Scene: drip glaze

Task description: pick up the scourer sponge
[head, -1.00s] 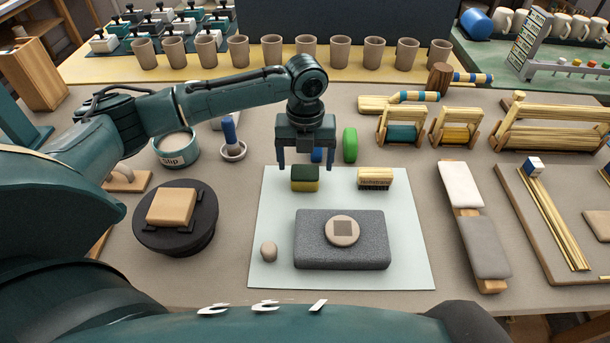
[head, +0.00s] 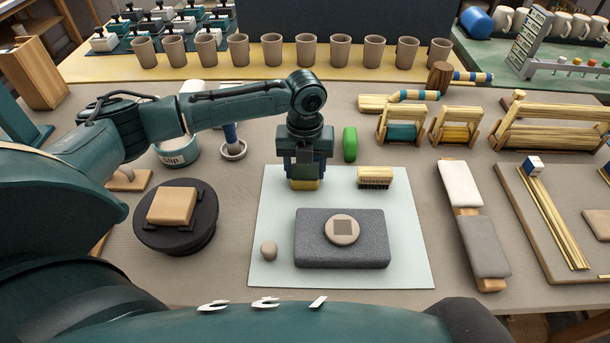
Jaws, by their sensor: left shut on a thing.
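The scourer sponge (head: 305,184) has a yellow lower part and a dark green top. It sits at the back left of the pale mat (head: 270,222). My left gripper (head: 305,179) is down over the sponge from above, with its fingers shut on it. The gripper hides most of the green top, while the yellow front edge shows below. I cannot tell whether the sponge is clear of the mat. My right gripper is not in view.
A brush (head: 375,178) lies right of the sponge on the mat. A dark grey slab (head: 310,250) with a round disc (head: 342,230) and a small pebble-like ball (head: 268,250) are in front. A green object (head: 350,145) stands behind the mat. A turntable (head: 176,240) is at left.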

